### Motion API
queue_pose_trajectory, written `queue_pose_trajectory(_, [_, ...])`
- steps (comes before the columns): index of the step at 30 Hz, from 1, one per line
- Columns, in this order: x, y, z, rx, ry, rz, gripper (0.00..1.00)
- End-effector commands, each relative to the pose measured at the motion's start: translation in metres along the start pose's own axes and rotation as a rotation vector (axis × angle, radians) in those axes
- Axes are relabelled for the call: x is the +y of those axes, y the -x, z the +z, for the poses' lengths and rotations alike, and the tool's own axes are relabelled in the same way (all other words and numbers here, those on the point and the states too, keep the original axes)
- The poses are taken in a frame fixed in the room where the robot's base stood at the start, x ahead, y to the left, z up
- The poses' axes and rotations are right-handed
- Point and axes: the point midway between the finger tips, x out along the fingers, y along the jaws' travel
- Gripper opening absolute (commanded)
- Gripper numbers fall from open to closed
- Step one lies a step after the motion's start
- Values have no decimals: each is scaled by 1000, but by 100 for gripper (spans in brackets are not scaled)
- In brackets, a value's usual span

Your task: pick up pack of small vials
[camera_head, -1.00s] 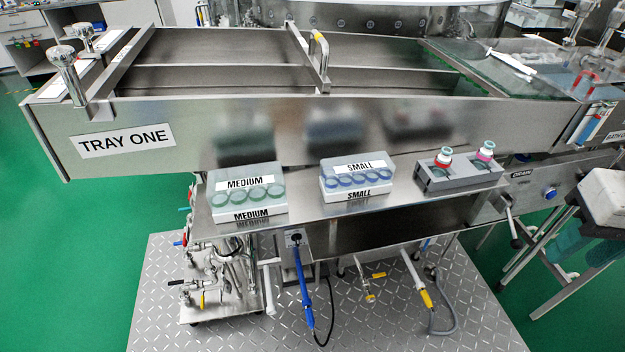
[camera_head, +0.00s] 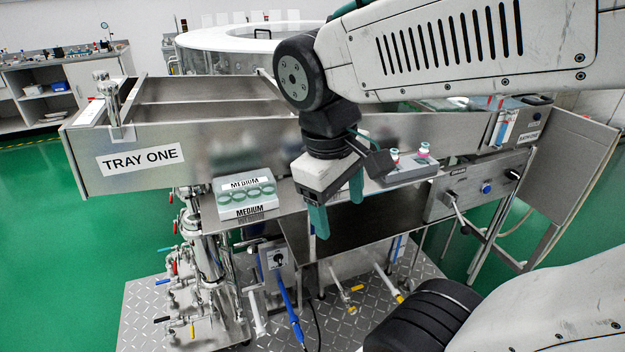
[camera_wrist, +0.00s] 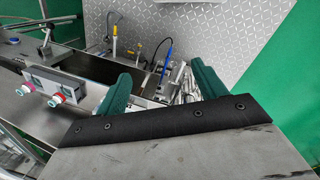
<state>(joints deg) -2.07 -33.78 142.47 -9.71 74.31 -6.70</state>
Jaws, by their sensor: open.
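The pack of small vials does not show clearly in either current view. In the head view my gripper (camera_head: 338,205) covers the part of the shelf between the medium pack and the grey rack. My gripper is open and empty, its two green fingers pointing down in front of the shelf's edge. In the wrist view the open fingers (camera_wrist: 163,80) are spread apart, with shelf and floor fittings beyond them. I cannot tell whether part of the small pack shows beside the left finger there.
The medium pack (camera_head: 247,209) stands on the shelf left of my gripper. A grey rack (camera_head: 410,172) with two capped vials is to the right; it also shows in the wrist view (camera_wrist: 60,88). The TRAY ONE wall (camera_head: 200,150) rises behind the shelf. Hoses and valves are below.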

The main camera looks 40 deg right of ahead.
Motion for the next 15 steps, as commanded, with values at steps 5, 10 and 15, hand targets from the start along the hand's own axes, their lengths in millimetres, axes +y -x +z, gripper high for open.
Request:
queue_pose_trajectory(5, [37, -5, -39, -262, 309, 178, 70])
queue_pose_trajectory(10, [65, -9, -89, -515, 599, 332, 70])
queue_pose_trajectory(15, [80, -15, -138, -735, 828, 452, 70])
